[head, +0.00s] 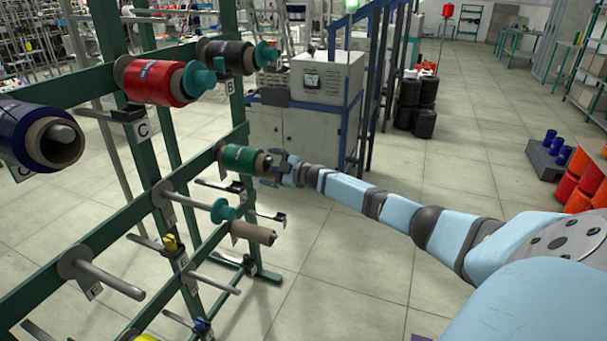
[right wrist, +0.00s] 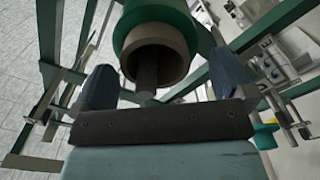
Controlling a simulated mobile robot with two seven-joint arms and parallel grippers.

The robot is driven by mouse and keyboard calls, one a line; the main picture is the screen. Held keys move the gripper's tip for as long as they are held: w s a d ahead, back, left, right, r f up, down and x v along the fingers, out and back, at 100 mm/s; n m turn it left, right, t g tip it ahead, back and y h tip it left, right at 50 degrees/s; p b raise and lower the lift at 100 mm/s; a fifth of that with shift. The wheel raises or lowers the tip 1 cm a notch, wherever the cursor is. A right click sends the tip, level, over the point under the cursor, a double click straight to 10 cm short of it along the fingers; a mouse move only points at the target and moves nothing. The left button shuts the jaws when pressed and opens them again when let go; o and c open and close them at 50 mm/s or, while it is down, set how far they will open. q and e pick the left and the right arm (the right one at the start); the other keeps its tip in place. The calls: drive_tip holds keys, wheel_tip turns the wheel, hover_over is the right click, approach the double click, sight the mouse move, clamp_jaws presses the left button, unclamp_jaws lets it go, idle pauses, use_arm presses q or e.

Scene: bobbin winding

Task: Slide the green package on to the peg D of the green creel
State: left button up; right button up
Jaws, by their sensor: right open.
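The green package (head: 241,158) sits around a peg of the green creel (head: 215,240), with its back end close to the disc at the peg's base. The peg's tip shows inside the brown tube in the right wrist view (right wrist: 148,84). The letter by this peg is not readable. My right gripper (head: 272,166) is open just off the package's front end. In the right wrist view the package (right wrist: 145,22) lies ahead of the two dark fingers, and nothing is held between them. My left gripper is out of view.
Red (head: 155,82), dark (head: 226,56) and blue (head: 40,135) packages sit on upper pegs. Below are an empty peg (head: 110,279) and a bare brown tube (head: 253,233). A grey machine (head: 305,115) stands behind.

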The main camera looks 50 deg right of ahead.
drive_tip(key=p+v, duration=0.1)
drive_tip(key=v, duration=1.2)
drive_tip(key=shift+r+p, duration=0.25)
drive_tip(key=shift+p, duration=0.05)
idle(0.3)
